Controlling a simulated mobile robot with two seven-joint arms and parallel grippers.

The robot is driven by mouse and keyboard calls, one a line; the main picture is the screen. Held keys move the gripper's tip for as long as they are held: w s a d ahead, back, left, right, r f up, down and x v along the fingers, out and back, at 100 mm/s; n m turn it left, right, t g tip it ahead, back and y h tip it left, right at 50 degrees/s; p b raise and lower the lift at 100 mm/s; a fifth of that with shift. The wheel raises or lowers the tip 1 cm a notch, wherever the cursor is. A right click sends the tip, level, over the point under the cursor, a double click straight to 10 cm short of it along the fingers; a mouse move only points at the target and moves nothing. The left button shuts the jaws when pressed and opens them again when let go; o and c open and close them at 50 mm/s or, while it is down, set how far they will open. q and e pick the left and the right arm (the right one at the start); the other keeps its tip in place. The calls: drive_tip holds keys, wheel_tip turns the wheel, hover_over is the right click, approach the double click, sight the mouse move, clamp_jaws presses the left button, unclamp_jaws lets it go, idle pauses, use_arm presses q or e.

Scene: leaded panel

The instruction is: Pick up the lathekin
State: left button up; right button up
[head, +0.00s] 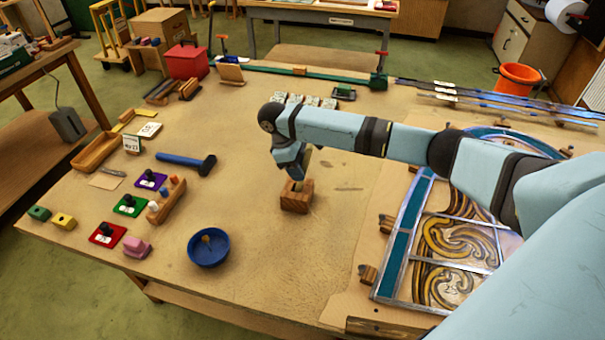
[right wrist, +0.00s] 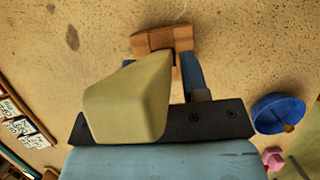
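The lathekin appears to be the pale yellow wedge-shaped tool (right wrist: 130,100) that looms large in the right wrist view, in front of my right gripper's palm. My right gripper (head: 291,172) points down at a small wooden block (head: 297,197) on the bench, which also shows in the right wrist view (right wrist: 155,42). One bluish finger shows beside the tool and reaches to the block. My left gripper is not in view.
The leaded panel (head: 440,245) lies to the right under my right arm. A blue bowl (head: 208,249) stands front left of the block. A blue-handled hammer (head: 186,162) and several coloured blocks lie at left. The bench between bowl and panel is clear.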

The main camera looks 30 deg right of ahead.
clamp_jaws()
drive_tip(key=shift+d+r, duration=0.1)
drive_tip(key=shift+r, duration=0.45)
drive_tip(key=r, duration=0.4)
drive_tip(key=s+r, duration=0.1)
drive_tip(key=r, duration=0.1)
drive_tip(key=shift+d, duration=0.4)
drive_tip(key=w+a+b, duration=0.3)
drive_tip(key=w+a, duration=0.6)
drive_tip(key=w, duration=0.1)
drive_tip(key=shift+w, duration=0.35)
drive_tip(key=shift+a, duration=0.1)
